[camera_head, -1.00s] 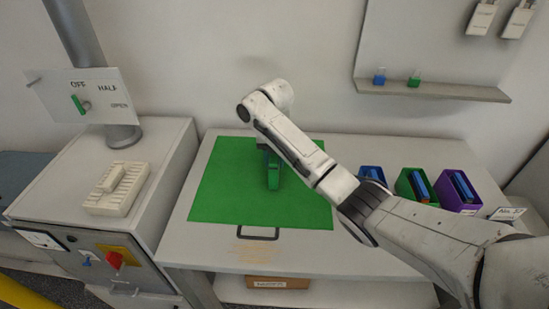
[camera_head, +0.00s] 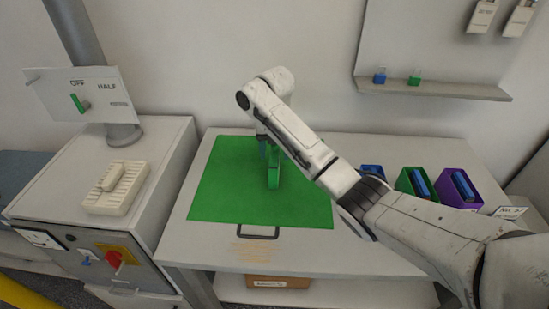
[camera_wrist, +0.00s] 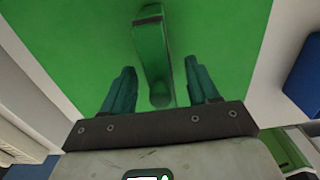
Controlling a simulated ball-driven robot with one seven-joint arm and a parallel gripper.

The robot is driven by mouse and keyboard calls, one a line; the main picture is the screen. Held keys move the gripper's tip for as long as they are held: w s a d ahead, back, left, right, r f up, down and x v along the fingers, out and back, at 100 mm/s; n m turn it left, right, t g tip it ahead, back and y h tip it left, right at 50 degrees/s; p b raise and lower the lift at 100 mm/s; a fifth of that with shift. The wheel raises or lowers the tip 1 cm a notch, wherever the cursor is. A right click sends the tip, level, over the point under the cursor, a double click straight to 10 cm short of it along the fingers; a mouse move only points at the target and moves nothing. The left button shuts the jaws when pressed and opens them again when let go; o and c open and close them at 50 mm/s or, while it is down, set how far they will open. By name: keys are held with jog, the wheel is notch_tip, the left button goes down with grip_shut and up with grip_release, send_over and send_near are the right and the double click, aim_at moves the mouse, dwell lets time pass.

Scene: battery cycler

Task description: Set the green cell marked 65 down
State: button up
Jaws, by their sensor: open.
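A green cell (camera_head: 273,174) stands on the green mat (camera_head: 220,190), near its middle. It also shows in the wrist view (camera_wrist: 152,50), between and beyond my fingers. No number can be read on it. My gripper (camera_head: 264,150) is just above and behind the cell in the head view, partly hidden by my arm. In the wrist view my gripper (camera_wrist: 159,68) is open, with a dark green finger on each side of the cell and gaps showing. It holds nothing.
A blue bin (camera_head: 371,171), a green bin (camera_head: 404,182) and a purple bin (camera_head: 449,190) stand right of the mat, partly behind my arm. A white slotted block (camera_head: 116,188) lies on the left cabinet. Mat space left of the cell is clear.

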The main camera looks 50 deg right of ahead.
notch_tip(320, 180, up, 9)
jog(key=p, duration=0.4)
jog(key=shift+r+p, duration=0.15)
jog(key=shift+p, duration=0.25)
